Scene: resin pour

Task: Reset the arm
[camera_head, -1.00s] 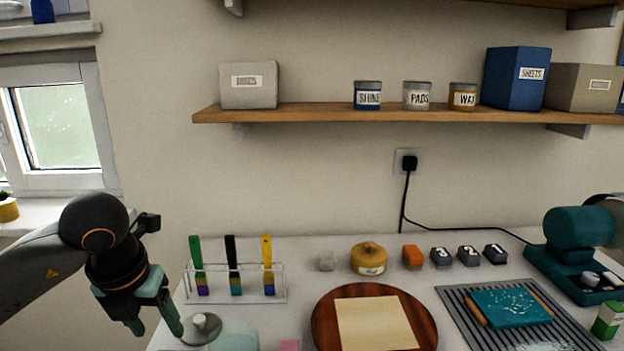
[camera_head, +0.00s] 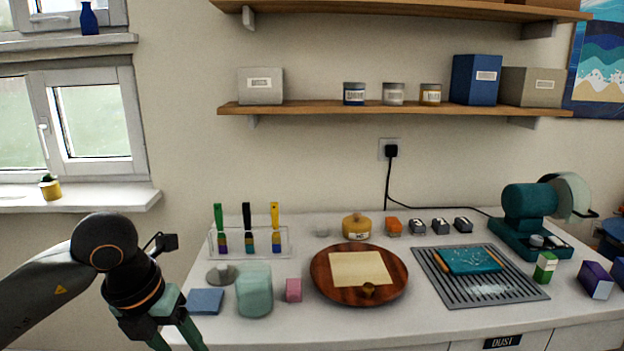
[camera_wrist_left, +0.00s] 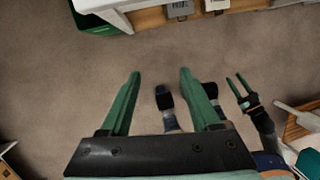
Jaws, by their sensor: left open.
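My left gripper (camera_head: 180,340) hangs at the lower left of the head view, in front of the worktop's left end. Its green fingers are apart and nothing is between them. In the left wrist view the same gripper (camera_wrist_left: 160,72) is open and empty above the brown floor. My right gripper (camera_wrist_left: 237,82) shows at the right of the left wrist view, with its two thin green fingers apart and empty. It is out of the head view.
The white worktop (camera_head: 345,318) holds a round wooden board (camera_head: 322,285), a brush rack (camera_head: 285,245), a pale green container (camera_head: 254,290), a blue slab (camera_head: 205,301) and a slatted grey tray (camera_head: 440,285). A green bin (camera_wrist_left: 95,22) is near the cabinet. Open floor lies below.

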